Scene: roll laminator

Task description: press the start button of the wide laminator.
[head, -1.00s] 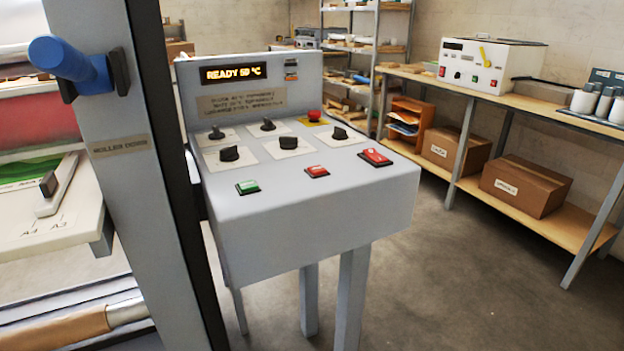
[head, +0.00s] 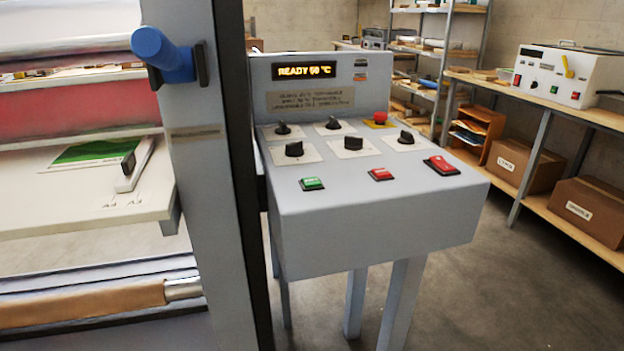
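The wide laminator's grey control console (head: 375,215) stands in the middle of the head view. A green button (head: 312,183) sits at the left of its front row; its label is too small to read. A red button (head: 381,174) and a larger red rocker switch (head: 441,165) are to its right. Several black knobs sit behind them, with a red mushroom button (head: 380,117) on a yellow plate. The display (head: 306,71) reads "READY 60 °C". Neither of my grippers is in view.
The laminator's grey upright (head: 205,190) with a blue handle (head: 162,54) stands left of the console, beside the feed table (head: 75,205). A bench with a small white machine (head: 556,78) and cardboard boxes (head: 588,211) is at right. Open floor lies between console and bench.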

